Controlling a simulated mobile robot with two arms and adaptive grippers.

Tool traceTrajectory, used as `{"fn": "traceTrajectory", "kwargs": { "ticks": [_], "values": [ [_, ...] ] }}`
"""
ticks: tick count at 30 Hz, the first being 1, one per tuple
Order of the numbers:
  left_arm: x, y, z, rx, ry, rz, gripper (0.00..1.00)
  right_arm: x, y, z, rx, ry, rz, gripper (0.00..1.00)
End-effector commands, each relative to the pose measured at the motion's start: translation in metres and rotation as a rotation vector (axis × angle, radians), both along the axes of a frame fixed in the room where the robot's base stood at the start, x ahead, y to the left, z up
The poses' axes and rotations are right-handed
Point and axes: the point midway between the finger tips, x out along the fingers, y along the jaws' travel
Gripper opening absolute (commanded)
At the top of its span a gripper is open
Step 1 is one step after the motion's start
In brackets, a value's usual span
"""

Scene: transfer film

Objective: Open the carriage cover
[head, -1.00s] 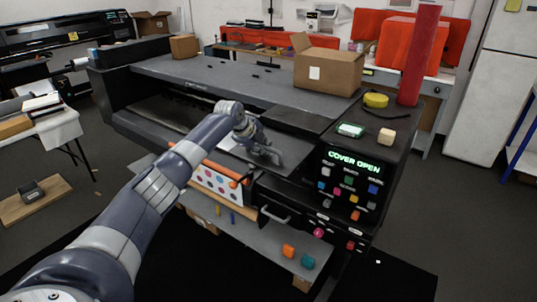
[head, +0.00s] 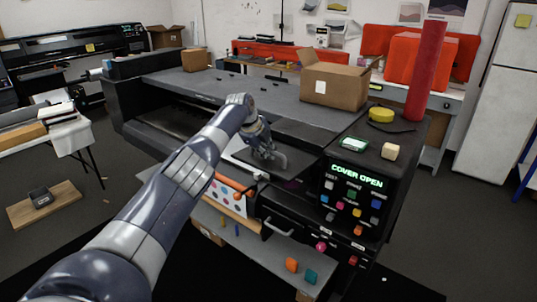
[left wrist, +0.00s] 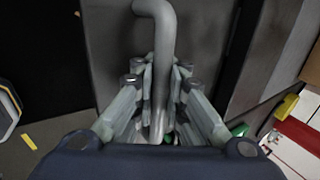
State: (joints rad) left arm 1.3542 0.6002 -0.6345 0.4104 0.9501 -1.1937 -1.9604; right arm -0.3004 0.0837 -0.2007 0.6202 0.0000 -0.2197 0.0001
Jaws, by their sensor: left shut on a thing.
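The carriage cover (head: 297,160) is a dark flat panel at the front of the large black printer, left of the control panel. It stands tilted up, with a dark gap and a bit of magenta under its front edge. My left gripper (head: 262,146) is at the cover's handle. In the left wrist view, the grey bent handle bar (left wrist: 164,45) runs between the fingers of my left gripper (left wrist: 160,78), which are closed around it. The fingers hide part of the cover and handle. My right gripper is not in view.
The control panel display (head: 357,176) reads COVER OPEN. An open cardboard box (head: 333,87), yellow tape (head: 381,115) and a red roll (head: 426,70) stand on the printer top. A lower shelf (head: 250,245) holds small colored blocks.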

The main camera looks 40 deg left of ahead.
Motion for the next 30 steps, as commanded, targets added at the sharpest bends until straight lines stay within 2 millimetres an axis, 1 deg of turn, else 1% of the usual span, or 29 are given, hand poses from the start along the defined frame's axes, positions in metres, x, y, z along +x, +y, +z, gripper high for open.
{"fn": "traceTrajectory", "kwargs": {
  "ticks": [1, 13, 14, 15, 16, 17, 24, 27, 30],
  "values": [
    [0.0, 0.0018, 0.0029, 0.0, -0.001, 0.004, 0.0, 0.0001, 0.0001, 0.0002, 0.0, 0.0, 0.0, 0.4],
    [0.0, 0.0024, 0.003, 0.002, -0.001, 0.004, 0.0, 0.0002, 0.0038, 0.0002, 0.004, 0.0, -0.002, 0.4],
    [0.0001, 0.0025, 0.003, 0.002, -0.001, 0.004, 0.13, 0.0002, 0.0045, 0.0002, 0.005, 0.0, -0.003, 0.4],
    [0.0, 0.0025, 0.0029, 0.002, -0.001, 0.004, 0.22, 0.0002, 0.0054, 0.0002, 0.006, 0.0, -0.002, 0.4],
    [0.0, 0.0024, 0.0027, 0.002, -0.001, 0.004, 0.29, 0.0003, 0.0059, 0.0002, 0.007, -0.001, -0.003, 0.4],
    [0.0, 0.0023, 0.0026, 0.002, -0.001, 0.004, 0.32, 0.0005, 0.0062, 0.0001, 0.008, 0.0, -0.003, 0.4],
    [0.0001, 0.0011, 0.0013, 0.002, 0.001, 0.001, 0.32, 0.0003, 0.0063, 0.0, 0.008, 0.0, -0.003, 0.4],
    [-0.0001, 0.001, 0.0013, 0.002, 0.001, 0.001, 0.32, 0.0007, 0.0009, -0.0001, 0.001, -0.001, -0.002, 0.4],
    [-0.001, 0.0012, 0.003, 0.001, 0.001, 0.0, 0.32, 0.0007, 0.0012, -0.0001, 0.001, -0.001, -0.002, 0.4]
  ]
}}
